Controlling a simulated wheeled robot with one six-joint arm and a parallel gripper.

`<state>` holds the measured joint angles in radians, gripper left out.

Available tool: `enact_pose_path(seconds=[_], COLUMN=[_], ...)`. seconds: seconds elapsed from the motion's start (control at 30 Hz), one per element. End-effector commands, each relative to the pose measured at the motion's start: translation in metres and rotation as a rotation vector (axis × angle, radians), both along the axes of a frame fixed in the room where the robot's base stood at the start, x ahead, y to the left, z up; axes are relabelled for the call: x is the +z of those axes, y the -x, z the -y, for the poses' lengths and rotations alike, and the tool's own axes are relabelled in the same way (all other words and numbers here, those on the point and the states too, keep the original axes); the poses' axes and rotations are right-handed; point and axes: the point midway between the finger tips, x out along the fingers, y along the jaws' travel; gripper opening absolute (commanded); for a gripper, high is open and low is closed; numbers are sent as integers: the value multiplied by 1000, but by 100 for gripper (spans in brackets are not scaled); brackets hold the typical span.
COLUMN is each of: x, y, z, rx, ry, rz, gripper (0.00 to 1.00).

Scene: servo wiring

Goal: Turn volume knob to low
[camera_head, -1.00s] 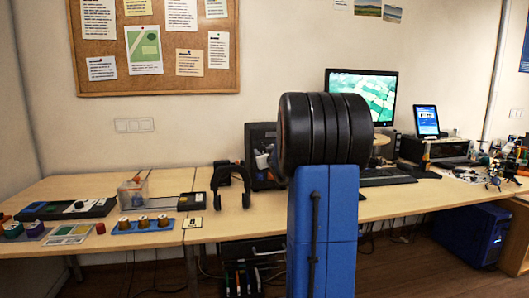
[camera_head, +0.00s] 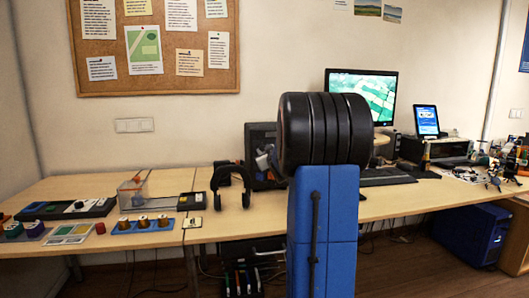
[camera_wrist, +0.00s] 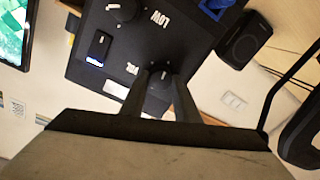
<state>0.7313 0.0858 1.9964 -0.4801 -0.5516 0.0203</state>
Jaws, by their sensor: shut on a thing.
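In the wrist view a dark panel (camera_wrist: 185,35) shows upside down, with the white labels "LOW" and "VOL". A round black knob (camera_wrist: 160,77) with a pale mark sits beside the "VOL" label. My gripper (camera_wrist: 161,84) has one finger on each side of this knob and is shut on it. The knob's lower part is partly hidden by the fingers. Another black knob (camera_wrist: 124,9) sits near "LOW", apart from my gripper. In the head view my arm hides the gripper and the knobs.
A small lit switch (camera_wrist: 98,46) is on the panel's left. A black speaker (camera_wrist: 243,40) stands beside the panel. Headphones (camera_head: 231,184) on a stand are left of my arm; a monitor (camera_head: 362,96) and a keyboard (camera_head: 386,175) are right of it.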

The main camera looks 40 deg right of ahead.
Motion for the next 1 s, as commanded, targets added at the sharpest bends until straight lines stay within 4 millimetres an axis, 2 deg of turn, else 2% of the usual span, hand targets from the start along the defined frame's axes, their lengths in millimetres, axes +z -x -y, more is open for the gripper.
enact_pose_path(seconds=[1.0], x=[1], y=[-2], z=[-3], rx=[2], ry=[815], rz=[-498], gripper=[6])
